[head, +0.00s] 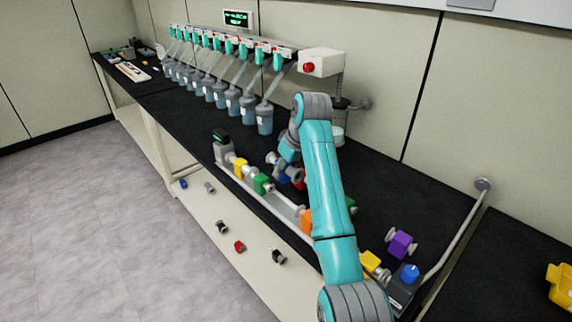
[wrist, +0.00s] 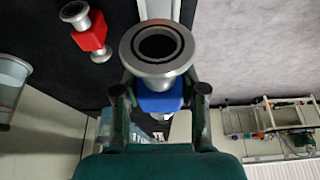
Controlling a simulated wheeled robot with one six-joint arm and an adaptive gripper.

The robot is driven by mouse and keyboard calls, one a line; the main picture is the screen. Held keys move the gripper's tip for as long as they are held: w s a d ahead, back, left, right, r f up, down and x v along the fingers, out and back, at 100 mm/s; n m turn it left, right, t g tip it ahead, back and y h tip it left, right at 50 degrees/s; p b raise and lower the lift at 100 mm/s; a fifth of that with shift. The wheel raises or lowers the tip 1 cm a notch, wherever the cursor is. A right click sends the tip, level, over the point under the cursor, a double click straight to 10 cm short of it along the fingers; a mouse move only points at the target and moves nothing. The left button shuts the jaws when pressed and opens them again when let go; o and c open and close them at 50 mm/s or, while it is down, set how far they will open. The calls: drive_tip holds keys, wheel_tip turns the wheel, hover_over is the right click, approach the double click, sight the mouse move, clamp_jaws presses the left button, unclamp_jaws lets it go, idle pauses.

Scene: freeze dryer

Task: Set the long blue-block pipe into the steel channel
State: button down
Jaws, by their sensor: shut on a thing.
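The long blue-block pipe shows in the wrist view as a blue block (wrist: 160,98) with a wide round steel flange facing the camera. My gripper (wrist: 162,92) is shut on the blue block, one finger on each side. In the head view my gripper (head: 284,172) is just behind the steel channel (head: 285,209), with a bit of blue (head: 285,179) showing at it. Part of the pipe is hidden by my arm. The channel runs along the bench's front edge. Yellow (head: 240,168), green (head: 261,184) and orange (head: 306,222) block pipes sit along it.
A red block pipe (wrist: 91,38) lies on the black bench beside my gripper. A purple block pipe (head: 401,244) lies at the right, near a dark box with a blue knob (head: 410,272). A row of flasks (head: 234,102) stands behind. Several small fittings (head: 239,246) lie below the bench.

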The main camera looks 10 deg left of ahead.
sight(286, 180)
drive_tip(key=shift+f, duration=2.05)
drive_tip(key=shift+s+d+r, duration=0.1)
drive_tip(key=shift+d, duration=0.1)
drive_tip(key=shift+f, duration=3.35)
idle(2.4)
